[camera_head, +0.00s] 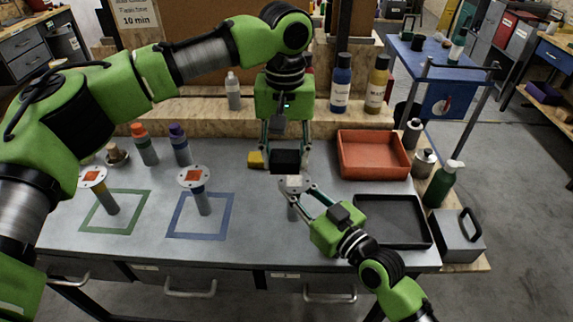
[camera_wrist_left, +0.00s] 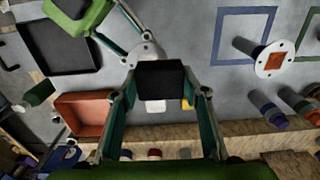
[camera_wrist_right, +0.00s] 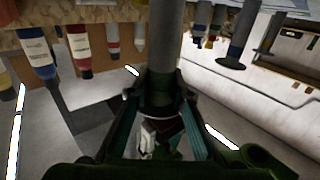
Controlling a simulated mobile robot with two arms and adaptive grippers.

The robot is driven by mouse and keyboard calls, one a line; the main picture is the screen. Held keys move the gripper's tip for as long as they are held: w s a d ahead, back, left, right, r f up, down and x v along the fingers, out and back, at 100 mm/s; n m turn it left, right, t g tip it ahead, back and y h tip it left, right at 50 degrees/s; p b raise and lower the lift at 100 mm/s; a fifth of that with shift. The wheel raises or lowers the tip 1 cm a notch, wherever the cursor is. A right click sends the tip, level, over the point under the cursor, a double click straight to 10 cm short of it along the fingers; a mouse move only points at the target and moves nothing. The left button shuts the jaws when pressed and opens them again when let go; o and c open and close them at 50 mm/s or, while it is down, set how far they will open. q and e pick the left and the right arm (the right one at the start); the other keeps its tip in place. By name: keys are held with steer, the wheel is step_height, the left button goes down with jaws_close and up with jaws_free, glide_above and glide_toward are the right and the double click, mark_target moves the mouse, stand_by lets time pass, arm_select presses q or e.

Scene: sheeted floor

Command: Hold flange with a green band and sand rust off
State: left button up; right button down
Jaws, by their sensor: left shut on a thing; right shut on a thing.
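My left gripper (camera_head: 285,158) is shut on a black block (camera_head: 286,161), held just above and behind a grey flange (camera_head: 295,184). The block also fills the space between the fingers in the left wrist view (camera_wrist_left: 160,82). My right gripper (camera_head: 301,191) is shut on this flange's pipe, below its round plate. The plate shows in the left wrist view (camera_wrist_left: 147,51), partly covered by the block and fingers; contact cannot be told. Two flanges with orange rust patches stand in the green square (camera_head: 92,176) and blue square (camera_head: 194,176).
A red tray (camera_head: 345,160) and a black tray (camera_head: 421,239) lie at the right. A yellow block (camera_head: 255,160) lies behind the left gripper. Bottles (camera_head: 145,146) stand at the back left. A green pump bottle (camera_head: 440,185) stands at the right edge.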

arm_select(q)
steer(key=shift+r, duration=2.05)
arm_select(e)
steer(key=c, duration=1.7)
jaws_free()
steer(key=shift+s+d+f, duration=0.1)
steer(key=shift+s+d, duration=0.1)
steer(key=shift+s, duration=0.1)
steer(key=shift+v, duration=5.65)
